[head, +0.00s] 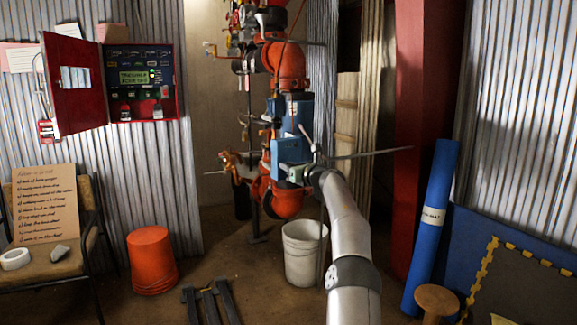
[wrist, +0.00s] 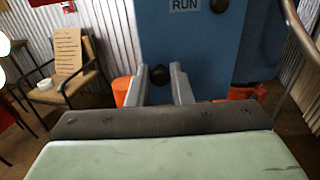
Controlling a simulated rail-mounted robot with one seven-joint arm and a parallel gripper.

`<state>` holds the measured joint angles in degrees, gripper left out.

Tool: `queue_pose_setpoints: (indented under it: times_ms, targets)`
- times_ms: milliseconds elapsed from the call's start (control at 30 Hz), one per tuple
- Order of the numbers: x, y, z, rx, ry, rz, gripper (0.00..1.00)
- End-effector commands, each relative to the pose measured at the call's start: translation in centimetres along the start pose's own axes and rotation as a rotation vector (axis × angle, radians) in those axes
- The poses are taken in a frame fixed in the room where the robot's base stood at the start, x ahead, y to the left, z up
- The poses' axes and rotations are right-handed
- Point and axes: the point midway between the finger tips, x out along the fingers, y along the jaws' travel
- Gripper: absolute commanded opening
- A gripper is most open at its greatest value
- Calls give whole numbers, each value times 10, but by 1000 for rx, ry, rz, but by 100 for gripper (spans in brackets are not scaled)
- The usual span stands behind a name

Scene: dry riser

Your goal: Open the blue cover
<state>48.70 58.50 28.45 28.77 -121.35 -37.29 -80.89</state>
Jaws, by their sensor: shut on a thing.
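The blue cover (head: 291,150) is on the front of a blue box on the red and orange riser, in the middle of the head view. In the wrist view the blue cover (wrist: 205,55) fills the upper middle and carries a "RUN" label (wrist: 185,4). A small black knob (wrist: 159,75) sticks out of its lower part. My gripper (wrist: 160,82) has one finger on each side of this knob and is shut on it. In the head view my gripper is at the cover's lower front, and my arm hides part of that area.
Orange riser pipes (head: 284,66) with valves stand around the box. A white bucket (head: 304,255) and an upturned orange bucket (head: 151,262) stand on the floor. An open red panel cabinet (head: 77,90) hangs at left. A blue roll (head: 432,225) leans at right.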

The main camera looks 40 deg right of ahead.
Motion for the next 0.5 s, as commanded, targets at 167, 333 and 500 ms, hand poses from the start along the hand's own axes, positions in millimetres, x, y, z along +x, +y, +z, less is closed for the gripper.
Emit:
queue_pose_setpoints:
  times_ms: [167, 333, 500]
  targets:
    - [0, -1, -1, 1, 1, -2, 0]
    - [0, -1, -2, 1, 2, -2, 36]
    - [0, -1, -1, 1, 1, -2, 41]
